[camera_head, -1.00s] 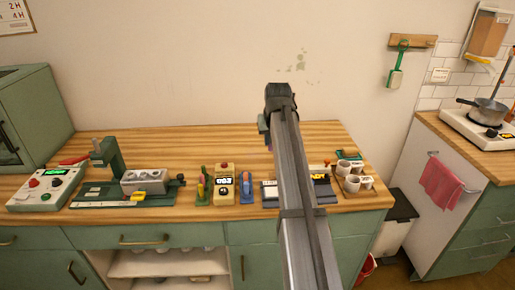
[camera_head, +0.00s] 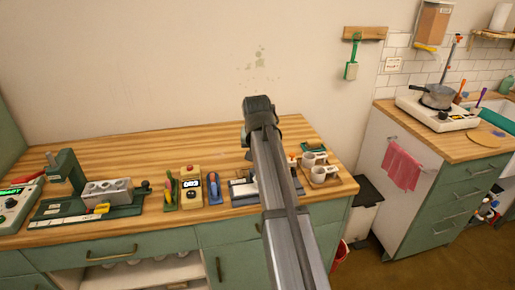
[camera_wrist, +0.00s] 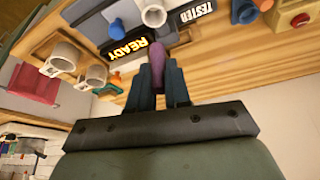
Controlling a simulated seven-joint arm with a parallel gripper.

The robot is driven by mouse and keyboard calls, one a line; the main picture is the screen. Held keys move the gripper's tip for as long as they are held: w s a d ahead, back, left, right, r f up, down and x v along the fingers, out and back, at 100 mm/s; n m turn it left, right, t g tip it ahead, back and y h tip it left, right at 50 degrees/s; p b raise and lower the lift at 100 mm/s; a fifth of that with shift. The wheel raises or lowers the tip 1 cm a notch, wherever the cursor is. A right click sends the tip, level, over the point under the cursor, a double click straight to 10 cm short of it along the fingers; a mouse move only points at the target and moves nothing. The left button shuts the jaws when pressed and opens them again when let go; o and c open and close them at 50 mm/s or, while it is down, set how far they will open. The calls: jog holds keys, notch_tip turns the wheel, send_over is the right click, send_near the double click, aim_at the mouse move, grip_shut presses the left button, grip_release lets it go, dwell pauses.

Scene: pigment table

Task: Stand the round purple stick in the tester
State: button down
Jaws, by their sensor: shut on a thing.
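The purple stick (camera_wrist: 156,57) is between the fingers of my gripper (camera_wrist: 159,80), its rounded end showing beyond the fingertips in the wrist view. My gripper is shut on it, above the bench. In the head view my arm hides the stick and fingers. A cream box with a red top and a lit display (camera_head: 190,186) stands mid-bench. A green-and-white device with a lit screen (camera_head: 14,208) is at the far left. I cannot tell which is the tester. A board with READY (camera_wrist: 128,47) and TESTED (camera_wrist: 194,13) labels shows near the stick.
White mugs (camera_head: 320,174) stand at the bench's right end. A blue piece in a holder (camera_head: 214,188) and a green stand with coloured items (camera_head: 168,191) flank the cream box. A metal block on a green base (camera_head: 105,192) is left. The bench's back is clear.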

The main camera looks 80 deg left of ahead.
jog(key=shift+f, duration=4.1)
jog(key=shift+d+f, duration=0.25)
jog(key=shift+f, duration=0.5)
jog(key=shift+s, duration=0.1)
jog(key=c, duration=1.2)
grip_release()
jog(key=shift+c, duration=0.2)
jog(key=shift+o, duration=0.7)
jog(key=shift+d, duration=0.1)
jog(key=shift+o, duration=0.5)
jog(key=v, duration=1.5)
jog(key=shift+a, duration=0.3)
jog(key=shift+r, duration=0.2)
